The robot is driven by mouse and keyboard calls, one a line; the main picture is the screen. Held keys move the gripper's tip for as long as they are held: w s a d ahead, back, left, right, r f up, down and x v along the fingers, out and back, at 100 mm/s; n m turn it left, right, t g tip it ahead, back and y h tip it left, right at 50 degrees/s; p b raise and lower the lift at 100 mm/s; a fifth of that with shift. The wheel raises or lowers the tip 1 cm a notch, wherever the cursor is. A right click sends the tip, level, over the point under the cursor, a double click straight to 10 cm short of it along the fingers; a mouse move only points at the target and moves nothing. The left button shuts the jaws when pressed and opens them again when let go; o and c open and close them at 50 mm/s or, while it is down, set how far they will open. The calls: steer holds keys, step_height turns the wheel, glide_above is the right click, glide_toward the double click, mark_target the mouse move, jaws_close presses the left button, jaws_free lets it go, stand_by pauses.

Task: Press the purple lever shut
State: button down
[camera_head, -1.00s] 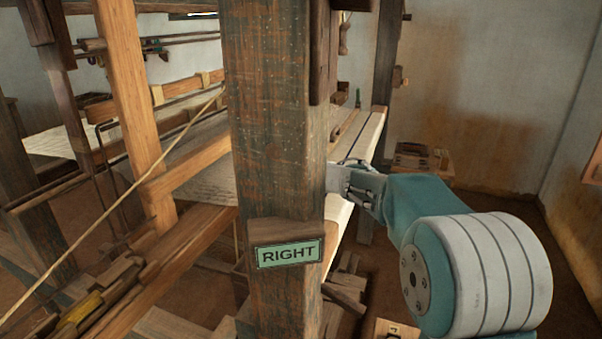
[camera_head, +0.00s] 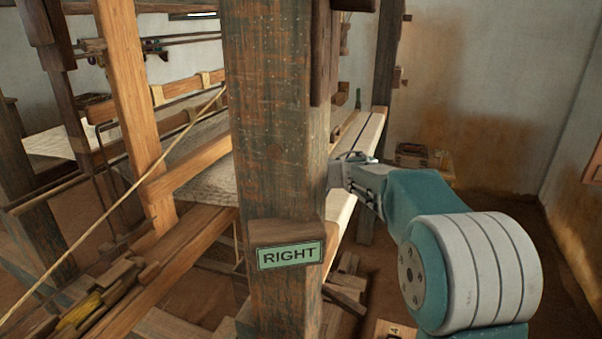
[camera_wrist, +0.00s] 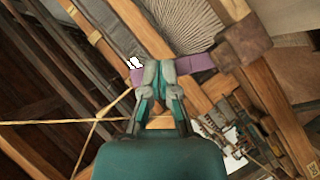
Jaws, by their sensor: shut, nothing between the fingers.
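The purple lever (camera_wrist: 196,64) shows in the wrist view as a flat purple bar running across behind my fingertips. A shorter purple part shows to the left of the fingers, and the fingers cover the middle. My gripper (camera_wrist: 160,68) is shut and empty, its tips in front of the bar; I cannot tell whether they touch it. In the head view my gripper (camera_head: 347,170) is beside the post with the RIGHT sign, its tip end partly hidden by the post. I cannot make out the lever in the head view.
The thick worn wooden post (camera_head: 272,150) stands close to my gripper and blocks much of the head view. A pale beam (camera_head: 362,140) runs behind my gripper. In the wrist view a wooden block (camera_wrist: 243,40) sits at the bar's right end, and a cord (camera_wrist: 60,122) crosses at left.

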steer(key=shift+w+d+m+g, duration=0.1)
steer(key=shift+w+m+g, duration=0.15)
steer(key=shift+m+g, duration=0.05)
steer(key=shift+s, duration=0.1)
stand_by(1.4)
steer(key=shift+s+a, duration=0.35)
steer(key=shift+s, duration=0.4)
